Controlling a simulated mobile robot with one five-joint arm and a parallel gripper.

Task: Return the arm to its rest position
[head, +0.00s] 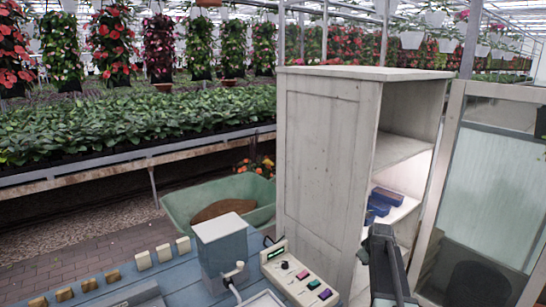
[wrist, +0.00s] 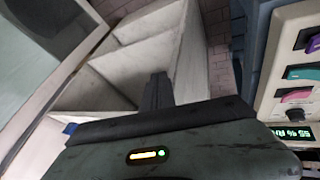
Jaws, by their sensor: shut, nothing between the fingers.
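My gripper (head: 380,240) is at the lower right of the head view, dark and pointing up, in front of the open side of a pale cabinet (head: 322,150). In the wrist view my gripper (wrist: 158,90) shows as a dark, narrow upright shape, its fingers together with nothing held. Behind it in that view are the cabinet's shelves (wrist: 135,70). I cannot tell how close the fingers are to the cabinet.
A control panel (head: 300,277) with coloured knobs and a grey box (head: 222,245) stand on a blue bench beside the arm. Blue items (head: 380,203) lie on a cabinet shelf. A glazed door frame (head: 490,190) stands at right. A green tub (head: 180,205) is behind the bench.

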